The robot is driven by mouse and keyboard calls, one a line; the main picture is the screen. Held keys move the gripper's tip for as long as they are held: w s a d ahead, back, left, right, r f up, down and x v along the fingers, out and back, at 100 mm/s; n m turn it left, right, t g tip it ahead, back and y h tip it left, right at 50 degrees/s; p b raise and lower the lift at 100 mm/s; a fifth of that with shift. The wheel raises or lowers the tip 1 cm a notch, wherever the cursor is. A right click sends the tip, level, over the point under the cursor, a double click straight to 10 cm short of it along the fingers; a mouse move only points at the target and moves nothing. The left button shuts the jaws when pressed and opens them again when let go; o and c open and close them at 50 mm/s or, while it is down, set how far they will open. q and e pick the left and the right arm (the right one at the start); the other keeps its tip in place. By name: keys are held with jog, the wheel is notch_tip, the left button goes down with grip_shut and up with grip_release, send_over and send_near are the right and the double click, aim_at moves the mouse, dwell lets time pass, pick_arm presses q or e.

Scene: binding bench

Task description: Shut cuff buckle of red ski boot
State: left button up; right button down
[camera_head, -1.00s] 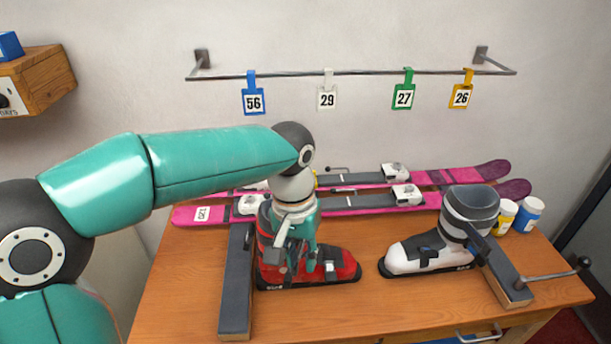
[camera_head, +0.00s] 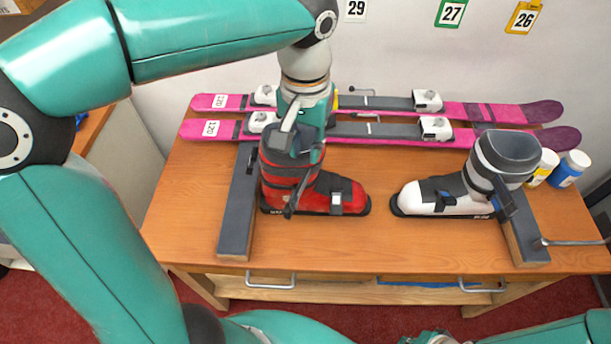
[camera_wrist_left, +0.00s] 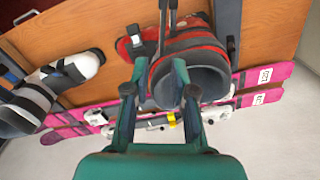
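The red ski boot (camera_head: 337,193) stands upright on the bench, toe to the right; its open cuff top also shows in the left wrist view (camera_wrist_left: 190,85). Its dark cuff buckle lever (camera_head: 300,190) sticks out from the near side of the cuff; it also shows in the left wrist view (camera_wrist_left: 163,28). My left gripper (camera_head: 297,125) is at the cuff's top, partly hidden. In the left wrist view my left gripper (camera_wrist_left: 160,70) has its fingers apart and nothing visibly clamped; contact is unclear. My right gripper is not clearly shown at the bottom edge.
A white boot (camera_head: 440,193) stands to the right, beside blue and yellow-labelled jars. Pink skis (camera_head: 380,132) lie behind the boots. A dark-topped bar (camera_head: 237,205) is left of the red boot, another at right. The bench front (camera_head: 370,245) is clear.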

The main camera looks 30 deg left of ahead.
aim_at(305, 177)
pick_arm(q)
notch_tip(305, 177, down, 11)
jog(key=shift+s+r, duration=0.1)
dwell(0.3)
grip_shut()
